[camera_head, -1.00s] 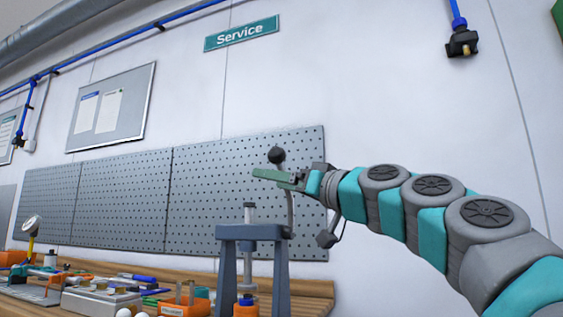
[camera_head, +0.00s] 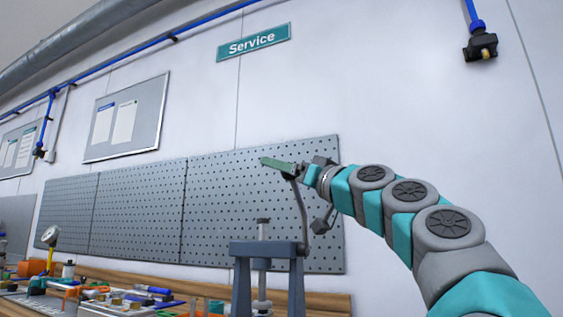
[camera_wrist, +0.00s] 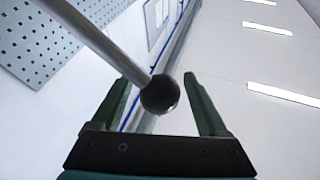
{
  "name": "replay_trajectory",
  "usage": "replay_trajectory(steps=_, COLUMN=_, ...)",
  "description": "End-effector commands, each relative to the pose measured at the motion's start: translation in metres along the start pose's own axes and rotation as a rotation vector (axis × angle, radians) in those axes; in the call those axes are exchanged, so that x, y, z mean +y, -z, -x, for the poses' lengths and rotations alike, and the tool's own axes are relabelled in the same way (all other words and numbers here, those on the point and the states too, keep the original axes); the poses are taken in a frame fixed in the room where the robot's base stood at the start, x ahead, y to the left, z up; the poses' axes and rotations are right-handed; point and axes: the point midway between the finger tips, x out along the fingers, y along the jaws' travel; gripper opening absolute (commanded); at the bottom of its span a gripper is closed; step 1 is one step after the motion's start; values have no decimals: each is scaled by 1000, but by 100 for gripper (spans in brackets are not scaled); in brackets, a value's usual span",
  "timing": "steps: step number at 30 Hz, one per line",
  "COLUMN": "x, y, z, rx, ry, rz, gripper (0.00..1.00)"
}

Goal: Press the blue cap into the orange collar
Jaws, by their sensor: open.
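A grey bench press (camera_head: 268,249) stands at the bottom middle of the head view, its vertical ram (camera_head: 263,229) rising above the crossbar. Its curved lever (camera_head: 303,210) runs up to my gripper (camera_head: 272,164). In the wrist view, the lever rod (camera_wrist: 100,45) ends in a black ball knob (camera_wrist: 160,94). My gripper (camera_wrist: 156,82) is open, with its two green fingers on either side of the knob. Gaps show between the knob and the fingers. In the head view the knob is hidden at my gripper. The blue cap and orange collar are not in view now.
A wooden bench (camera_head: 325,303) runs along the wall, cluttered with tools and small parts at the left. A grey pegboard (camera_head: 220,215) is on the wall behind the press. The air above the press is clear.

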Motion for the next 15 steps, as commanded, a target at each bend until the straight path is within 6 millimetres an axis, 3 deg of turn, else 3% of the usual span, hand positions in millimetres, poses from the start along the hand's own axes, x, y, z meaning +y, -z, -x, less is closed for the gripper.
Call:
replay_trajectory(steps=10, x=0, y=0, z=-8, rx=1, ry=0, rz=-2, gripper=77)
replay_trajectory(steps=15, x=0, y=-1, z=-8, rx=0, ry=0, rz=-2, gripper=60)
